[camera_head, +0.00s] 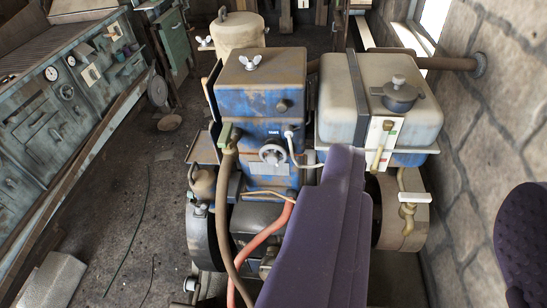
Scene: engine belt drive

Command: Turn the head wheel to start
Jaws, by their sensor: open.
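The blue engine (262,100) stands in the middle of the view. A small pale round wheel (272,154) sits on its near face, below a switch label. I take it for the head wheel; its outline is in full view. My purple gripper (432,172) is in the foreground, with one finger rising at centre and the other, dotted, at the right edge. The fingers are wide apart and nothing shows between them.
A pale tank (384,95) with a dark cap and strap stands right of the engine. Large flywheels (402,215) flank the engine. A red hose (262,245) and a brown hose (226,195) hang in front. A control bench (62,100) is left, a stone wall right. Floor between is mostly clear.

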